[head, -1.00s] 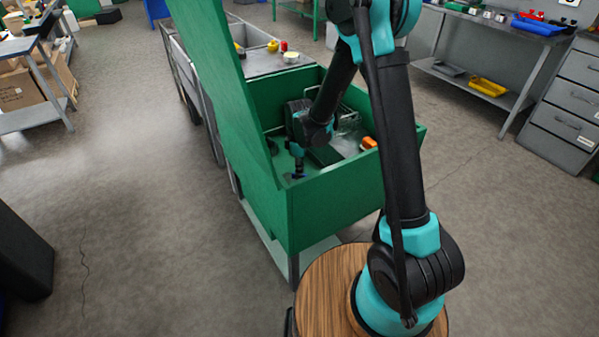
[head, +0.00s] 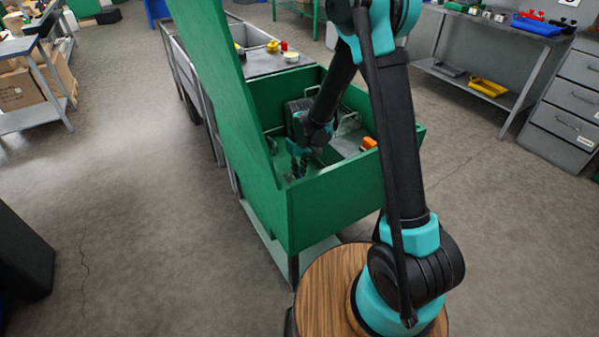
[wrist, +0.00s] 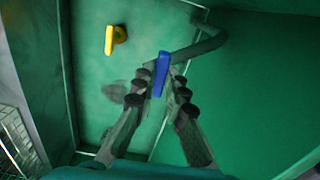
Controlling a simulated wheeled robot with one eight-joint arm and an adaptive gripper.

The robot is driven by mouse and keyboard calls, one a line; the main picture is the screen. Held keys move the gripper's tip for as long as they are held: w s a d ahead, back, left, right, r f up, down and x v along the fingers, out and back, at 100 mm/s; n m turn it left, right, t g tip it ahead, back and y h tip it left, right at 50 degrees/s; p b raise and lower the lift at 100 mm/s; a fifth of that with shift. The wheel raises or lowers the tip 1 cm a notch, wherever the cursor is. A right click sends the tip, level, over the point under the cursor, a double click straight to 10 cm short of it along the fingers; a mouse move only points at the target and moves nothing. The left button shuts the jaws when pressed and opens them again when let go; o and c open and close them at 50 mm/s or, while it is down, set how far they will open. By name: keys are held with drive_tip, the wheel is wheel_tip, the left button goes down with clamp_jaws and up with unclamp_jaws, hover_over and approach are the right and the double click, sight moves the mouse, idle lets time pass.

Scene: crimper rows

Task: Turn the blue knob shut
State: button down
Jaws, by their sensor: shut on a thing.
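The blue knob (wrist: 161,72) shows in the wrist view as a narrow upright handle near a grey pipe. My gripper (wrist: 158,88) has its dark fingers on both sides of the knob and is shut on it. In the head view my gripper (head: 297,168) is down inside the open green box (head: 335,206), near its left wall. The knob is hidden in the head view.
A yellow knob (wrist: 115,39) is on the green surface left of the blue knob. The grey pipe (wrist: 200,47) bends beside the blue knob. A wire basket (wrist: 14,140) stands at the left. The raised green lid (head: 222,90) and an orange object (head: 368,143) are close to my arm.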

sight(300, 174)
drive_tip(key=shift+m, duration=0.4)
drive_tip(key=c, duration=1.6)
unclamp_jaws()
drive_tip(key=shift+o, duration=0.2)
wheel_tip(300, 174, up, 12)
